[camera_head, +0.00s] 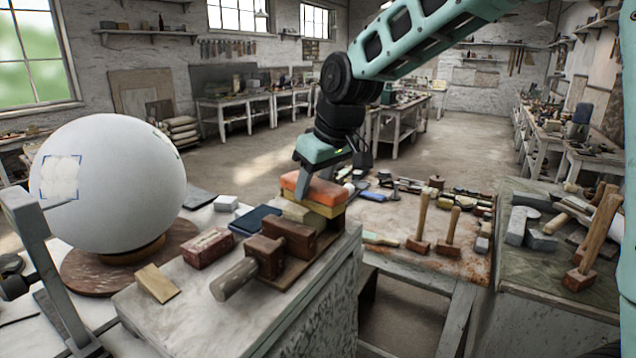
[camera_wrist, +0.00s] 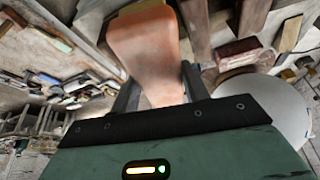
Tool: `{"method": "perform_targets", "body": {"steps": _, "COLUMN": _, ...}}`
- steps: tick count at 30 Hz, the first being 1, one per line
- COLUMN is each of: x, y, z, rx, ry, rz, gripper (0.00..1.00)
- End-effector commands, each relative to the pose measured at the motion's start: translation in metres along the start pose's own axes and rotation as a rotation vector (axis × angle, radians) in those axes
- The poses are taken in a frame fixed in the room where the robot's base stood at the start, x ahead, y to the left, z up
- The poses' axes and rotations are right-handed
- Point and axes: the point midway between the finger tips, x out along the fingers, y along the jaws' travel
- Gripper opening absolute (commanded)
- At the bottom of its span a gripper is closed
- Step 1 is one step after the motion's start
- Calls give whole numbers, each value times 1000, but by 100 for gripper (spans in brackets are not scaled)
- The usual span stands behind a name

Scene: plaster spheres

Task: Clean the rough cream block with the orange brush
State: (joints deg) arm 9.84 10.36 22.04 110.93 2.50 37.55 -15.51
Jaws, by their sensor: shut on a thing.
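My gripper (camera_head: 308,182) is shut on the orange brush (camera_head: 325,189), which has an orange top and a yellowish lower part. In the wrist view the brush (camera_wrist: 150,50) fills the space between my fingers. A small cream block (camera_head: 295,212) sits at the wooden vise (camera_head: 281,247), just below and in front of the brush in the head view. I cannot tell whether the brush touches it. A second tan block (camera_head: 157,283) lies at the bench's front left. I cannot tell which of the two is the rough one.
A large white sphere (camera_head: 105,190) stands on a round base at left. A reddish brick (camera_head: 207,247), a dark blue block (camera_head: 254,220) and a small white block (camera_head: 226,203) lie near the vise. Mallets (camera_head: 419,225) and other tools cover the table at right.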

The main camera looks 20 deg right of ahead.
Motion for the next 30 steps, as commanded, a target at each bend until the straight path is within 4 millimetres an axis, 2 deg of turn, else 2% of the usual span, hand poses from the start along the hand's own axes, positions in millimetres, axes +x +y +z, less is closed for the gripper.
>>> {"method": "perform_targets", "body": {"steps": 18, "x": 12, "y": 0, "z": -29, "rx": -1, "ry": 0, "rz": 0, "gripper": 27}}
{"method": "perform_targets", "body": {"steps": 30, "x": 8, "y": 0, "z": -27, "rx": 0, "ry": 1, "rz": 2, "gripper": 27}}
